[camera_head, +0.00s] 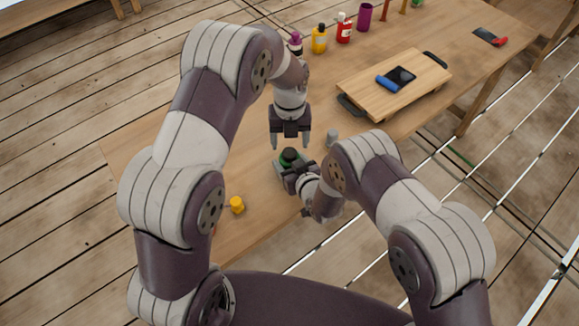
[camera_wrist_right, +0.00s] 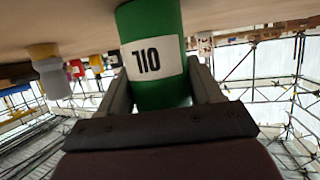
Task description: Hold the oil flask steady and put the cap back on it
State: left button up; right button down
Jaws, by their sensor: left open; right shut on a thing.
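The oil flask (camera_head: 287,163) is green with a dark round top (camera_head: 289,154) and stands on the table. In the right wrist view the flask (camera_wrist_right: 158,85) shows its white label, upside down. My right gripper (camera_wrist_right: 163,88) is shut around its body, one finger on each side; in the head view the right gripper (camera_head: 292,172) partly hides it. My left gripper (camera_head: 291,145) is open, pointing down just above the flask's top, with nothing visible between its fingers. I cannot tell whether the dark top is the cap or the bare neck.
A small grey piece (camera_head: 332,136) stands right of the left gripper. A yellow piece (camera_head: 237,205) lies near the table's front edge. A wooden board (camera_head: 420,82) with a dark device (camera_head: 401,76) lies to the right. Several bottles, including a yellow one (camera_head: 319,39), line the far edge.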

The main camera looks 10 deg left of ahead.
pick_arm(q)
notch_tip(320, 180, up, 8)
jog(key=shift+f, duration=0.1)
pick_arm(e)
jog(key=shift+c, duration=0.5)
grip_release()
pick_arm(q)
jog(key=shift+f+b, duration=0.55)
jog(key=shift+f, duration=0.05)
pick_arm(e)
jog(key=v, duration=1.2)
jog(key=shift+s+d, duration=0.25)
jog(key=shift+d, duration=0.05)
